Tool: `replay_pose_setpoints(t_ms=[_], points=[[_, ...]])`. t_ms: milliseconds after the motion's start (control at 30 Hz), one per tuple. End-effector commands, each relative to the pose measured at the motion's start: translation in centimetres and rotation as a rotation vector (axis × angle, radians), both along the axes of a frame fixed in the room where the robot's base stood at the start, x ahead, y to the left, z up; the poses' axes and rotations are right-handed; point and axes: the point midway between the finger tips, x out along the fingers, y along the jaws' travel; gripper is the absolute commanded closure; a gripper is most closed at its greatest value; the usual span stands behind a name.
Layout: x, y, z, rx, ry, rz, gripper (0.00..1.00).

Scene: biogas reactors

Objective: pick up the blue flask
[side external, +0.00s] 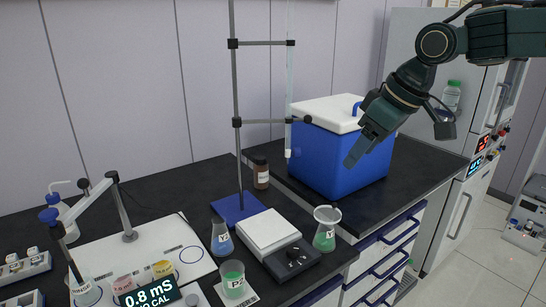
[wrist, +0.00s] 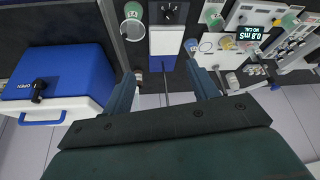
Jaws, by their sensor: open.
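The blue flask (side external: 221,241) is a small conical glass with blue liquid and a white label. It stands upright on the black bench, left of the white balance. In the wrist view the blue flask (wrist: 191,46) shows small, beside the balance and near the right finger. My gripper (side external: 358,150) is high in front of the blue cooler, well above the bench and to the right of the flask. In the wrist view my gripper (wrist: 163,85) has its two fingers wide apart with nothing held between them.
A white balance (side external: 268,232) stands beside the flask, with a stand rod (side external: 236,120) and burette behind. A green-liquid flask (side external: 325,230) and green-liquid beaker (side external: 233,281) are near the front edge. A blue cooler (side external: 335,150) stands at right; a probe arm (side external: 121,207) is left.

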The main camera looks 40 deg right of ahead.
Motion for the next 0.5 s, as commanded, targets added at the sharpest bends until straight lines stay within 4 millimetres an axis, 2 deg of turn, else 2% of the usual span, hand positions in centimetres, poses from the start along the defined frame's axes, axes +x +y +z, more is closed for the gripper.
replay_pose_setpoints(t_ms=[33,267,500], points=[[1.3,0.7,-0.2,-0.001,0.006,0.018,0.41],[6.8,3.6,-1.4,-0.005,0.018,0.092,0.41],[12.2,7.0,-3.7,-0.009,0.030,0.168,0.41]])
